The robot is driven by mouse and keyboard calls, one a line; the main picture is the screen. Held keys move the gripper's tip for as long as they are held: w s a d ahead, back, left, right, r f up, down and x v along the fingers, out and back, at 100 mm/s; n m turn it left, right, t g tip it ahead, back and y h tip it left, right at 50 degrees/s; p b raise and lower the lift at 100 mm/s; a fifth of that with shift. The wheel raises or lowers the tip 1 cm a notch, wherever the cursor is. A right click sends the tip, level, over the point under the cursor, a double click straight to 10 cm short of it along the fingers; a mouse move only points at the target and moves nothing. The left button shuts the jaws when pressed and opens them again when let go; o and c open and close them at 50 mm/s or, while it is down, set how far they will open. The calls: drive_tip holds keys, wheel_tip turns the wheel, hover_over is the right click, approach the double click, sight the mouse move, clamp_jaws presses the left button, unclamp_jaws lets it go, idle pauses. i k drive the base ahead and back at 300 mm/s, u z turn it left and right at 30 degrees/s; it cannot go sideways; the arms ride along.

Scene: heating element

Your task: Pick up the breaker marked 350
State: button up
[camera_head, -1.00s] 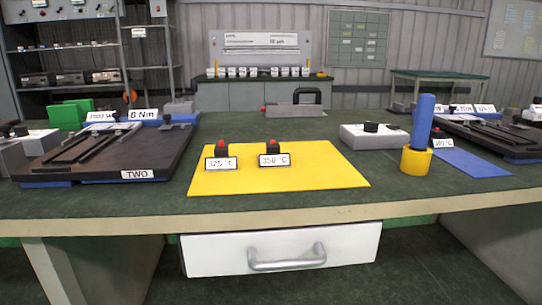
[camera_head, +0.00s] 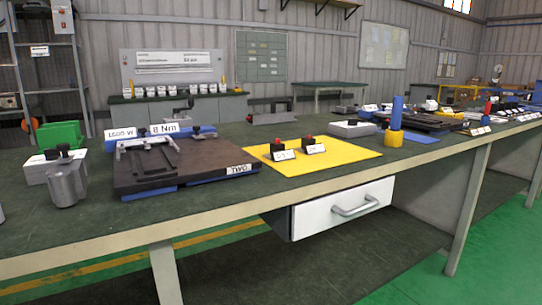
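Two small black breakers with red tops stand upright on a yellow mat (camera_head: 345,163) on the workbench. The right breaker (camera_head: 309,142) has a white label in front that is too small to read now; in the earlier view it read 350 °C. The left breaker (camera_head: 277,146) has a similar label, also unreadable now. My gripper is not in view, and nothing touches either breaker.
A black plate fixture (camera_head: 190,172) marked TWO lies left of the mat. A grey block (camera_head: 352,129) sits behind. A white drawer (camera_head: 325,214) hangs under the bench's front edge.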

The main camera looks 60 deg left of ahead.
sight(309, 147)
drive_tip(key=z, duration=0.05)
drive_tip(key=k, duration=0.2)
drive_tip(key=u, duration=2.05)
drive_tip(key=i, duration=0.25)
drive_tip(key=u, duration=0.2)
